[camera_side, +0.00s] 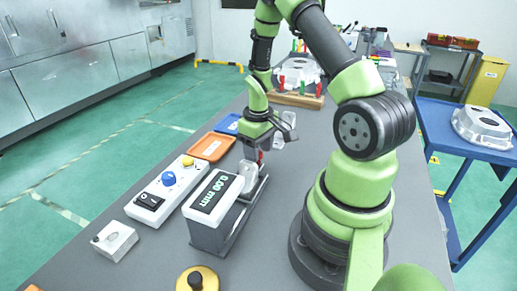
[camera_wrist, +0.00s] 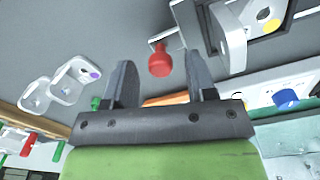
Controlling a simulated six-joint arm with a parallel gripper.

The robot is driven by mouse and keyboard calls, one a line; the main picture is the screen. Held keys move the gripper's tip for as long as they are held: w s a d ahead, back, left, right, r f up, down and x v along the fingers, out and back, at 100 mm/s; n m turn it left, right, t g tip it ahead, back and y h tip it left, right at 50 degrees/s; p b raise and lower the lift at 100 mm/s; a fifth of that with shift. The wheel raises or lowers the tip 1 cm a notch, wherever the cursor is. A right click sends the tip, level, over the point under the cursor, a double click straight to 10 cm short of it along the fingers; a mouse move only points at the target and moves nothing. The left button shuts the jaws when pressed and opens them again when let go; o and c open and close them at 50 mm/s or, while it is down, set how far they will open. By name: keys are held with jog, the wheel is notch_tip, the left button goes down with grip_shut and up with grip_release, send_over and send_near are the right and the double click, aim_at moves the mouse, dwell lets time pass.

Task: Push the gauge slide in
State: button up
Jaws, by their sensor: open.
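The gauge (camera_side: 222,220) stands on the grey bench in the side view, its display reading 0.00 mm. The slide's red knob (camera_wrist: 160,62) shows clearly in the wrist view; in the side view the knob (camera_side: 260,157) is partly hidden by my fingers. My gripper (camera_side: 260,146) is over the far end of the gauge, pointing down. In the wrist view my gripper (camera_wrist: 158,45) is open, with the red knob between its fingers in the picture. I cannot tell whether they touch it.
A control box (camera_side: 168,190) with a blue knob stands left of the gauge. An orange tray (camera_side: 211,147) and a blue tray (camera_side: 228,124) lie behind it. Loose castings (camera_wrist: 75,80) lie beyond my gripper.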

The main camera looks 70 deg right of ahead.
aim_at(247, 177)
jog(key=shift+f, duration=0.1)
grip_shut()
jog(key=a, duration=0.7)
grip_release()
notch_tip(247, 177, up, 10)
dwell(0.7)
